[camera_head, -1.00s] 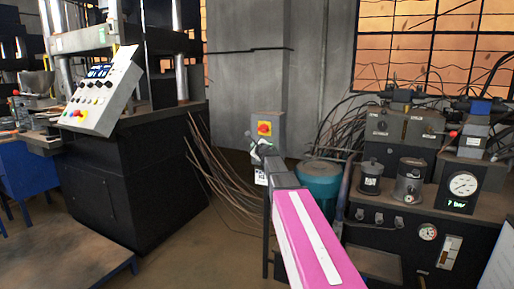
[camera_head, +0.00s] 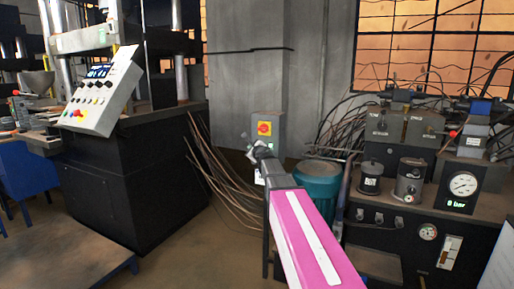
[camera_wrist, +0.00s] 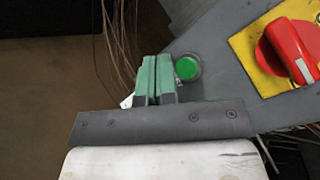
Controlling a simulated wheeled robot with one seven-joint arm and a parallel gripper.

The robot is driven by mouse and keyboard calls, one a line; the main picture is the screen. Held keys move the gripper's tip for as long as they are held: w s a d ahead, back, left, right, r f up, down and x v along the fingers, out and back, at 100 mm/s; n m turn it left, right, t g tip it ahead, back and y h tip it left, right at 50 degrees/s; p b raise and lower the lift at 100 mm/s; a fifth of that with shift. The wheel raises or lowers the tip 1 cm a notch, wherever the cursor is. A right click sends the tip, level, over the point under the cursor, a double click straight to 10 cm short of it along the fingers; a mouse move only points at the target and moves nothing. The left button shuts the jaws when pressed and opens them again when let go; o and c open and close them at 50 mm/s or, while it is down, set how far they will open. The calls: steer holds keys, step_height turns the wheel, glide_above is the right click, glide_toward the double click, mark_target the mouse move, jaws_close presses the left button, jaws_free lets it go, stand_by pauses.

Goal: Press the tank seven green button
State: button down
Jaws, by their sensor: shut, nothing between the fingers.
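A grey box (camera_head: 276,121) on a post carries a red rotary switch on a yellow plate (camera_head: 264,128). In the wrist view the red switch (camera_wrist: 293,48) is at the upper right. A round green button (camera_wrist: 187,67) sits on the same grey panel, left of the switch. My gripper (camera_wrist: 157,62) is shut and empty, its green fingers just left of the button in the picture. I cannot tell whether they touch the panel. In the head view my gripper (camera_head: 251,146) is at the box's lower left, and the button is not clear there.
A hydraulic unit with a round gauge (camera_head: 463,184) and a bar readout stands at the right. A teal tank (camera_head: 318,182) is behind my arm. A press with a sloped control panel (camera_head: 100,95) is at the left. Loose cables (camera_head: 205,165) hang between.

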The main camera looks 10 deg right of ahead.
steer(key=s+a, duration=0.2)
steer(key=shift+s, duration=0.35)
stand_by(0.4)
steer(key=s+a+f+n+g+y, duration=0.15)
steer(key=s+f+n+g, duration=0.4)
steer(key=f, duration=0.55)
steer(key=s+a+f+n+g, duration=0.2)
steer(key=s+f+n, duration=0.55)
steer(key=f, duration=0.25)
steer(key=s+d+f+n+g+h, duration=0.2)
steer(key=s+f+n+g, duration=0.2)
steer(key=s+f, duration=0.4)
steer(key=s+d+f+n+g+h, duration=0.2)
steer(key=s+f+n+g, duration=0.3)
steer(key=s, duration=0.9)
step_height(320, 180, down, 3)
steer(key=shift+s+d+r+n, duration=0.2)
steer(key=shift+d+n, duration=0.15)
steer(key=shift+n, duration=0.75)
steer(key=shift+g+h, duration=0.25)
